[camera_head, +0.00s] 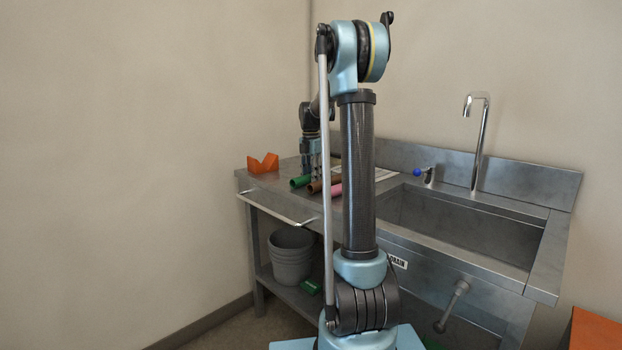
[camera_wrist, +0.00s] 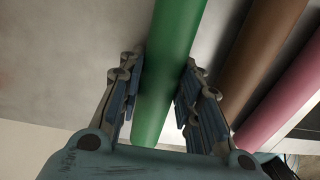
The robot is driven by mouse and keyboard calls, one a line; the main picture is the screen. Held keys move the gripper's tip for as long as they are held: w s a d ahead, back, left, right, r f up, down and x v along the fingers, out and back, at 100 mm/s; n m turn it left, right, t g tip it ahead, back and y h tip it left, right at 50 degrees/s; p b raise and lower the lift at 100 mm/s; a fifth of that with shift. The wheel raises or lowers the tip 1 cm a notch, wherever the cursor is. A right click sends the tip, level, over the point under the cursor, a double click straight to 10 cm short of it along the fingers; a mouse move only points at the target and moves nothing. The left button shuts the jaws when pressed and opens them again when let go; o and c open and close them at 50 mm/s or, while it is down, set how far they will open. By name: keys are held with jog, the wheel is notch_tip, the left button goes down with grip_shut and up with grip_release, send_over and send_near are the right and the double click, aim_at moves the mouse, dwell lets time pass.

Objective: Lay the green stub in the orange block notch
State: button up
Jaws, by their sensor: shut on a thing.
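The green stub (camera_wrist: 172,60) is a plain green tube between the two fingers of my gripper (camera_wrist: 160,100) in the wrist view. The fingers are shut on it, one on each side. In the head view the green stub (camera_head: 300,181) shows at the left of the stubs on the steel counter, below my gripper (camera_head: 311,168). I cannot tell whether it touches the counter. The orange block (camera_head: 263,163) with its V-shaped notch stands at the counter's left end, left of my gripper. Its notch looks empty.
A brown stub (camera_wrist: 258,50) and a pink stub (camera_wrist: 290,95) lie right of the green one. A sink basin (camera_head: 460,221) with a tall tap (camera_head: 479,140) is on the right. A grey bucket (camera_head: 292,257) stands below. The counter between stubs and block is clear.

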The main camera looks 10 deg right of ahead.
jog(key=o, duration=1.1)
jog(key=shift+r, duration=0.1)
notch_tip(320, 180, up, 12)
jog(key=s+f+m, duration=0.1)
jog(key=s+m, duration=0.5)
jog(key=s, duration=0.6)
jog(key=s+f+m+t, duration=0.1)
jog(key=s+f+m, duration=0.5)
jog(key=s+f, duration=0.2)
jog(key=s+f+m, duration=0.6)
jog(key=s+f, duration=0.2)
jog(key=s, duration=0.5)
jog(key=s+f+m+t, duration=0.1)
jog(key=s+f+m, duration=0.6)
jog(key=s, duration=0.4)
jog(key=shift+d+f+t, duration=0.3)
jog(key=shift+d+f, duration=0.05)
jog(key=shift+f, duration=0.2)
